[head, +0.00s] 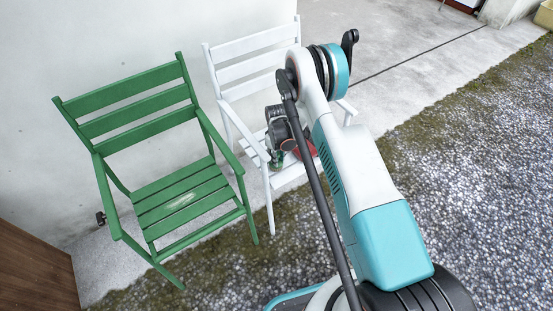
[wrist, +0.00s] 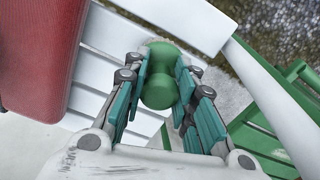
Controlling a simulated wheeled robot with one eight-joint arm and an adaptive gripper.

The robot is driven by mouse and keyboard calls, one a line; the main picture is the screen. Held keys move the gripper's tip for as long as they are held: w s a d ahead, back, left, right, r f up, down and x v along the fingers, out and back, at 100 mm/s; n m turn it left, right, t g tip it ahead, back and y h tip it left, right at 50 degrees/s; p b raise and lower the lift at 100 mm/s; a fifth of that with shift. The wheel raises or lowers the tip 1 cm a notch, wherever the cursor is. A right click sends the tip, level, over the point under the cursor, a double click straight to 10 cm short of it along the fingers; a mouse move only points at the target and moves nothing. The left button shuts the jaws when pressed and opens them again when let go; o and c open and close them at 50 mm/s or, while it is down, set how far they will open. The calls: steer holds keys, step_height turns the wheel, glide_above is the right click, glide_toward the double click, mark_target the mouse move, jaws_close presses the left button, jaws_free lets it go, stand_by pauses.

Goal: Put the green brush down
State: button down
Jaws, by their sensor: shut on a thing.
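The green brush (wrist: 160,88) shows in the wrist view as a rounded green knob or handle between the teal finger pads of my gripper (wrist: 161,78). My gripper is shut on it. Most of the rest of the brush is hidden from view. In the head view my gripper (head: 279,140) is over the seat of the white chair (head: 231,80), with a small bit of green (head: 276,160) below it. I cannot tell whether the brush touches the seat slats.
A red object (head: 306,150) lies on the white chair's seat and shows large at the left in the wrist view (wrist: 42,55). A green chair (head: 180,195) stands to the left, its seat clear. The wall is behind both chairs; gravel lies to the right.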

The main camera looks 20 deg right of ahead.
stand_by(0.3)
steer(key=c, duration=1.3)
jaws_free()
steer(key=shift+f, duration=0.1)
